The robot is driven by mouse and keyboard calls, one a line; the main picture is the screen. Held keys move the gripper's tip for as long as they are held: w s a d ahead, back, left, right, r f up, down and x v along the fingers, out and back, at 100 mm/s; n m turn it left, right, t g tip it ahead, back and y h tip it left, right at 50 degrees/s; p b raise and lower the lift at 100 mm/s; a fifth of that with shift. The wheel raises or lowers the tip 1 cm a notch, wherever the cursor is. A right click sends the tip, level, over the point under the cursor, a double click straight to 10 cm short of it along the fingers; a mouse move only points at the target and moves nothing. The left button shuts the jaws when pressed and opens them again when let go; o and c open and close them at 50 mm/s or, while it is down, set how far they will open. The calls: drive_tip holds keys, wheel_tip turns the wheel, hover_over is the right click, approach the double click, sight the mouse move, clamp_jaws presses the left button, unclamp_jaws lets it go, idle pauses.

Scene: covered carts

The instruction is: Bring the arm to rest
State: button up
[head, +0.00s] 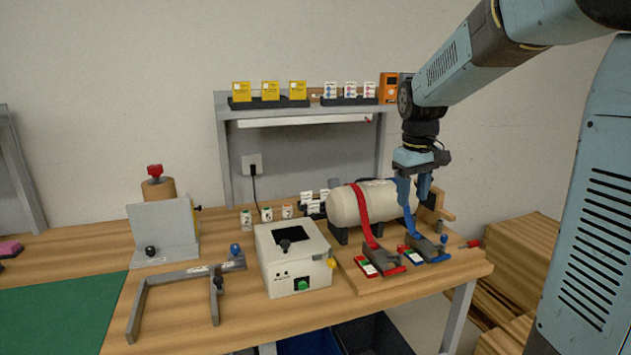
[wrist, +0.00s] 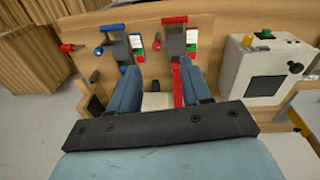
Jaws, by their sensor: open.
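My gripper (head: 414,192) hangs from my arm over the right part of the workbench, fingers pointing down beside the right end of a white cylindrical tank (head: 345,207). A red strap (head: 363,214) runs over the tank. Blue shows by the fingers, and I cannot tell strap from finger there. In the wrist view my gripper (wrist: 160,88) has two blue fingers spread apart. Part of the white tank (wrist: 155,102) and the red strap (wrist: 178,88) show between them. No grasped object shows. Whether the fingers touch the tank is unclear.
A white box with a green button (head: 295,262) stands left of the tank. Red (head: 380,264) and blue (head: 428,250) clamp-like fittings lie in front of the tank. A shelf (head: 300,112) with cards rises behind. Wooden crates (head: 525,255) stand right of the bench. Open air lies above the tank.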

drive_tip(key=s+r+m+t, duration=0.1)
drive_tip(key=s+m+t, duration=0.3)
drive_tip(key=s, duration=1.9)
drive_tip(key=shift+s+r+t+y, duration=0.3)
drive_tip(key=shift+s+r, duration=0.05)
drive_tip(key=shift+a, duration=0.1)
